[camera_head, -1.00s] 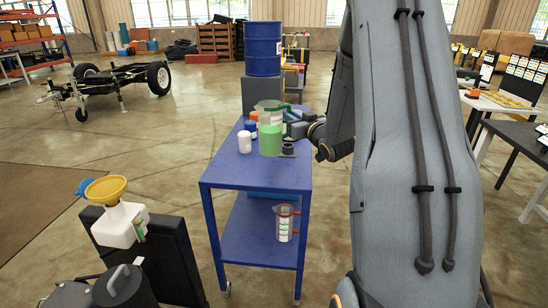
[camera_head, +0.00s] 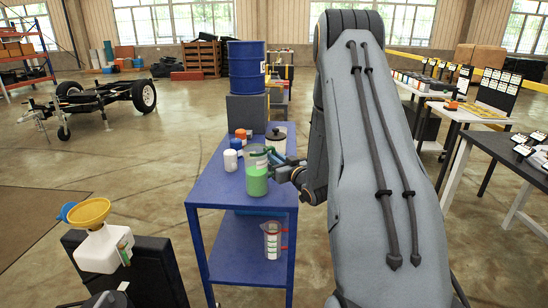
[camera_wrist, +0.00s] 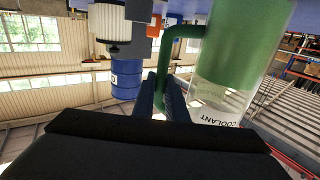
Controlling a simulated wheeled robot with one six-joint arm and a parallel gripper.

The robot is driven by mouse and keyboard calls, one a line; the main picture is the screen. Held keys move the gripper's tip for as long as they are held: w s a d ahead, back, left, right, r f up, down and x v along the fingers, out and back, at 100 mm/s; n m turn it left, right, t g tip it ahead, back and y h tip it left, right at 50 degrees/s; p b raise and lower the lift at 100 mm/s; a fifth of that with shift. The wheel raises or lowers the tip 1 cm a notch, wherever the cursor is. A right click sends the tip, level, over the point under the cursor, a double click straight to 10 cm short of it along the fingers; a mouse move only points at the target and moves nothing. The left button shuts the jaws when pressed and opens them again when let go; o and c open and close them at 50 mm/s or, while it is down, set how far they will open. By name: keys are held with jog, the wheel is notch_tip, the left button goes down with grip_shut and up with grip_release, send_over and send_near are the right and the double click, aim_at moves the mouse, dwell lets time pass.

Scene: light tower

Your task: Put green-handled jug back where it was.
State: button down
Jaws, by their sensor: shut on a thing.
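The green-handled jug (camera_head: 257,180), clear with green liquid, is upright over the front part of the blue cart's top (camera_head: 217,187). Whether its base touches the cart top, I cannot tell. My gripper (camera_head: 287,169) reaches in from the right and is shut on its green handle. In the wrist view, which looks upside down, the jug (camera_wrist: 240,60) fills the upper right with a coolant label. Its green handle (camera_wrist: 168,48) runs down between my fingers (camera_wrist: 165,100). The jug's base is cut off there.
White (camera_head: 230,160), blue-capped (camera_head: 236,144) and orange-capped (camera_head: 240,134) containers stand left of and behind the jug. A black-lidded item (camera_head: 276,134) sits at the back. A red-handled jug (camera_head: 272,240) is on the lower shelf. A blue drum (camera_head: 246,68) stands behind.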

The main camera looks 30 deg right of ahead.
jog(key=shift+f, duration=0.1)
jog(key=c, duration=1.8)
grip_release()
jog(key=shift+o, duration=0.2)
